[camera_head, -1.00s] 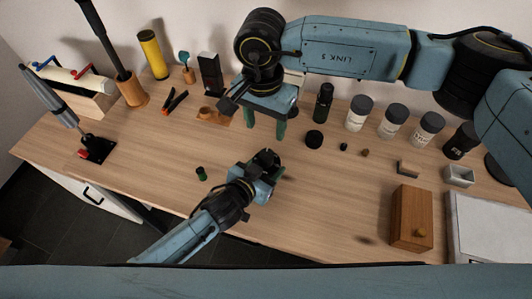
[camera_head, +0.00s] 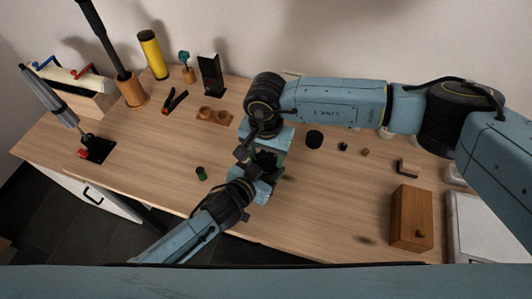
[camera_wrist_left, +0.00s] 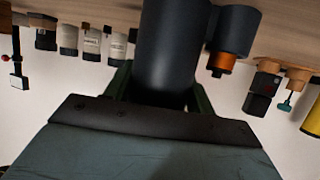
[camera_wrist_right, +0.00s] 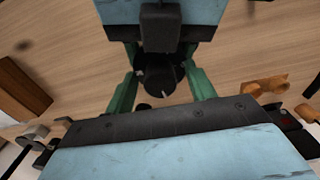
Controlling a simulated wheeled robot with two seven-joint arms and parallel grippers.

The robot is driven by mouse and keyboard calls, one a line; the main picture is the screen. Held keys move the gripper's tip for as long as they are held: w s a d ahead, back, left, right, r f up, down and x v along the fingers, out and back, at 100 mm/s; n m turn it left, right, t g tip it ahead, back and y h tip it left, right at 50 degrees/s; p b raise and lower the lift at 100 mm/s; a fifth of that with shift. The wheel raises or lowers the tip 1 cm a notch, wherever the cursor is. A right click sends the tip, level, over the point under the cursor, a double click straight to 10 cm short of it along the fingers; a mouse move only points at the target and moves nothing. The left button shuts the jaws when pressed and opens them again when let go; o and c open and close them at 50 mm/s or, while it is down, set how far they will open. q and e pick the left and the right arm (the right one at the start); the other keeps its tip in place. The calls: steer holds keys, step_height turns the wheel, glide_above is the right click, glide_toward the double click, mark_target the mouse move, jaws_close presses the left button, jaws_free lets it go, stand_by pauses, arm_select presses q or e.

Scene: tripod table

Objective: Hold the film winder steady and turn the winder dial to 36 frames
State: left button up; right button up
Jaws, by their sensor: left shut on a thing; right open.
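The black film winder (camera_head: 265,158) is held over the table in my left gripper (camera_head: 263,172). In the left wrist view a large dark cylinder of it (camera_wrist_left: 172,50) stands between the green fingers. In the right wrist view a round black dial-like end (camera_wrist_right: 160,78) with a small pale mark faces my right gripper (camera_wrist_right: 163,80). The right gripper's green fingers are open, one on each side of that end, with gaps visible. In the head view the right gripper (camera_head: 262,150) is right above the winder and partly hides it. I cannot read the dial's numbers.
A wooden box (camera_head: 411,218) with a knob is at the right. A black lid (camera_head: 314,139) and small parts lie behind. The front middle of the table is clear.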

steer(key=shift+f, duration=0.15)
steer(key=shift+c, duration=0.3)
steer(key=c, duration=0.9)
steer(key=shift+m, duration=0.3)
steer(key=m, duration=1)
steer(key=shift+a, duration=0.1)
